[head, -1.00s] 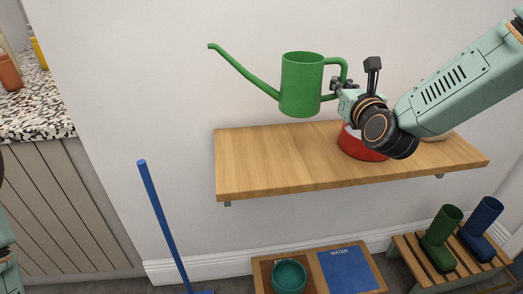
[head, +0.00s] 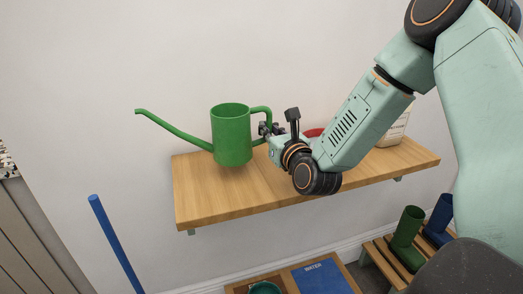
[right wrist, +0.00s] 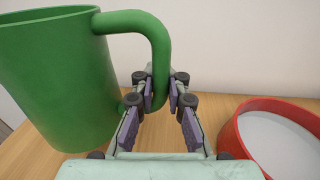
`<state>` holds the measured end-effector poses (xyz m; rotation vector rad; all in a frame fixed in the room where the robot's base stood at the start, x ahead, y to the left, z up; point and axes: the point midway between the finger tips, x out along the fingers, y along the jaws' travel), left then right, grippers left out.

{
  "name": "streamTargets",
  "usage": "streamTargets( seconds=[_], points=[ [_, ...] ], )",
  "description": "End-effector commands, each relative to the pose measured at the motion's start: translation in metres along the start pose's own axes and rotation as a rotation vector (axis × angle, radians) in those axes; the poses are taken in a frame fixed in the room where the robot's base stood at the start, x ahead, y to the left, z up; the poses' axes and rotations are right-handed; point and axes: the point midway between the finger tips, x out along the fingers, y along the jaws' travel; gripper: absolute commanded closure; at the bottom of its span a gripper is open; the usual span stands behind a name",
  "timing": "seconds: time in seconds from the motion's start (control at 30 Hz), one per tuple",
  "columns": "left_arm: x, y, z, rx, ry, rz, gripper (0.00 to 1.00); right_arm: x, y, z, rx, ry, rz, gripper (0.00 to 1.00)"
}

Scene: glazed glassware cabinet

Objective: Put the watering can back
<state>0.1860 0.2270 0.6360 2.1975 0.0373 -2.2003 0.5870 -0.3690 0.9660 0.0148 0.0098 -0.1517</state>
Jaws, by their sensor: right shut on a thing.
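The green watering can (head: 231,136) is upright at the left part of the wooden wall shelf (head: 205,200), its long spout pointing left. My right gripper (head: 266,130) is shut on the can's handle, at the can's right side. In the right wrist view the can (right wrist: 55,80) is at the left, and the handle (right wrist: 160,60) passes between the fingers (right wrist: 158,100). I cannot tell whether the can's base touches the shelf or hangs just above it. My left gripper is not in view.
A red bowl with pale contents (right wrist: 285,140) stands on the shelf right of the gripper; my arm mostly hides it in the head view. A pale container (head: 394,128) is farther right. Below are green boots (head: 405,240), a blue mat (head: 322,278) and a blue pole (head: 115,243).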

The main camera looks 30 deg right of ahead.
Motion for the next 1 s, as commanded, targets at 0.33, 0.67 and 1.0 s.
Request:
streamTargets(
  seconds=[0.33,0.67,1.0],
  points=[
    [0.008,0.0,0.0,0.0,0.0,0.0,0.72,0.002,0.002,-0.027,0.0,-0.005,0.005,1.0],
    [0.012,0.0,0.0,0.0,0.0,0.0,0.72,0.003,0.002,-0.042,0.002,-0.008,0.005,1.0],
    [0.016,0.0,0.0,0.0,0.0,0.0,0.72,0.002,0.002,-0.048,0.0,-0.001,0.005,0.85]
  ],
)
